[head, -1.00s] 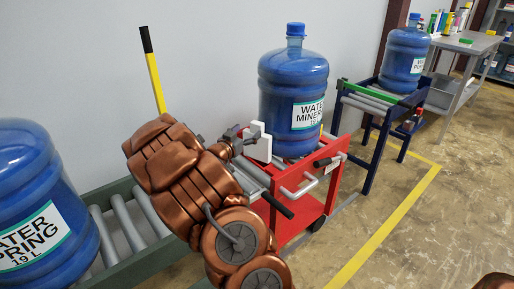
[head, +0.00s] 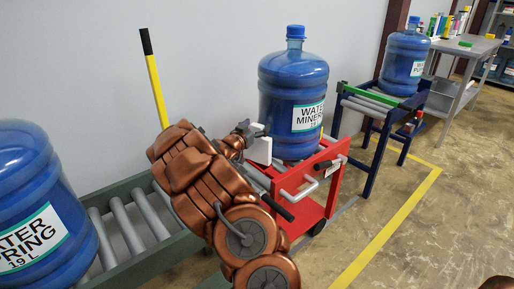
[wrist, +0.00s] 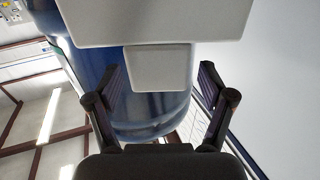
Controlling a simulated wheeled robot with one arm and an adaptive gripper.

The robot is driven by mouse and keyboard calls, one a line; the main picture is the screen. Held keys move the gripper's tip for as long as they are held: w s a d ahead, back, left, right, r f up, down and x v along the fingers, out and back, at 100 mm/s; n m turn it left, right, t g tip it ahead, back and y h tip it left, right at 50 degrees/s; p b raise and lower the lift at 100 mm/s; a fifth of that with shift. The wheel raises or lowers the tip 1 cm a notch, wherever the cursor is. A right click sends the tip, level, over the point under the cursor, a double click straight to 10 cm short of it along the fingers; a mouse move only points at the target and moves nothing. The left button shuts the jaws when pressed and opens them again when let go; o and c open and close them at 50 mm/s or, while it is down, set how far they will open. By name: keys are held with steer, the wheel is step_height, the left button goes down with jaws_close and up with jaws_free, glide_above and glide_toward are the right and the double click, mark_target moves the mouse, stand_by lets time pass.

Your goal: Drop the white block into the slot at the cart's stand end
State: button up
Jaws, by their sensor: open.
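The white block (head: 261,151) stands upright at the left end of the red cart (head: 315,210), close beside the mineral water jug (head: 290,86). In the wrist view it shows as a wide white plate (wrist: 155,20) with a smaller stub (wrist: 157,68). My gripper (head: 252,131) is at the top of the block in the head view. In the wrist view my gripper (wrist: 160,85) is open, its fingers apart on either side of the stub with gaps between. The slot and the block's lower edge are hidden, so I cannot tell how deep it sits.
A green roller conveyor (head: 125,262) with a spring water jug (head: 35,215) is at the left. A blue roller stand (head: 340,108) with another jug (head: 404,57) is beyond the cart. A yellow-black pole (head: 155,85) rises by the wall. Floor is clear at right.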

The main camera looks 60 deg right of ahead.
steer(key=shift+d, duration=0.15)
jaws_close()
stand_by(0.7)
